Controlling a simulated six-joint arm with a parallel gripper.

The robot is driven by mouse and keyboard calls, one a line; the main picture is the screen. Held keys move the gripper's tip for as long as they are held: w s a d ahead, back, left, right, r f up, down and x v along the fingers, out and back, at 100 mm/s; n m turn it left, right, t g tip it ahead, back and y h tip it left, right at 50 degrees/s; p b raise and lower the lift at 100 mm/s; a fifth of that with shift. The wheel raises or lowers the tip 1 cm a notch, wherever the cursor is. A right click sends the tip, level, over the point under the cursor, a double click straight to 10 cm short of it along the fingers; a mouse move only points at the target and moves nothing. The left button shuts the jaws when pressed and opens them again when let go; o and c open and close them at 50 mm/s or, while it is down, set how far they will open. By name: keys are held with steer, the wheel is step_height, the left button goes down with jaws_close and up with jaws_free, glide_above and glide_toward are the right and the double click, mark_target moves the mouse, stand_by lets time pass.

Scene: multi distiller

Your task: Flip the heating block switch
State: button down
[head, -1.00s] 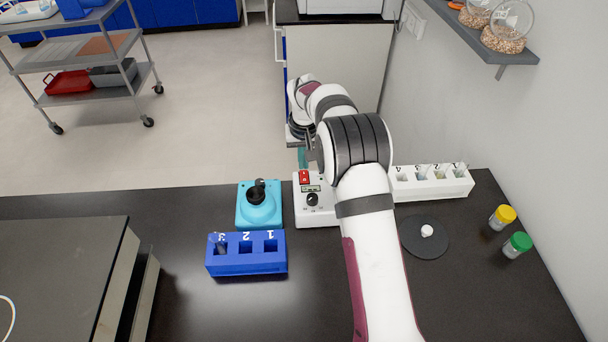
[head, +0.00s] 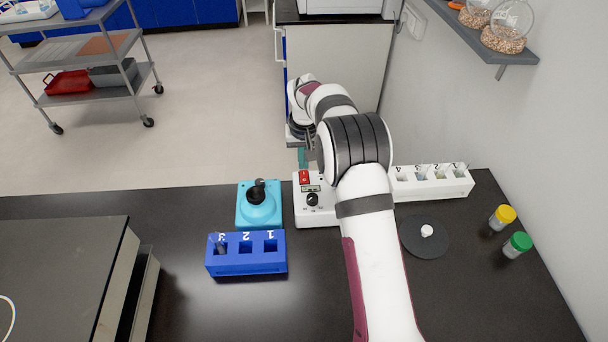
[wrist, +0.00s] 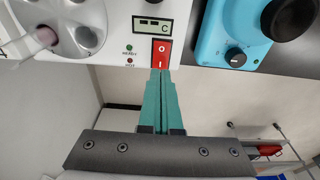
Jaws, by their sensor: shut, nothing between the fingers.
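The heating block (head: 318,209) is a white box on the dark bench, partly hidden behind my arm in the head view. Its red switch (head: 304,177) is on its far left part, beside a small display and a black knob. In the wrist view the red rocker switch (wrist: 161,53) carries O and I marks and sits below the display (wrist: 153,26). My gripper (wrist: 161,74) is shut and empty, with its teal fingertips at the lower edge of the switch. I cannot tell whether they touch it. In the head view my gripper (head: 303,157) is just beyond the block.
A turquoise device (head: 262,215) stands close left of the block. A blue rack (head: 246,262) lies nearer. A white numbered rack (head: 432,187) is to the right, with a dark disc (head: 424,246) and yellow-capped (head: 503,218) and green-capped (head: 517,245) vials.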

mark_target(304, 173)
steer(key=shift+f, duration=0.9)
stand_by(0.4)
steer(key=shift+r, duration=3.55)
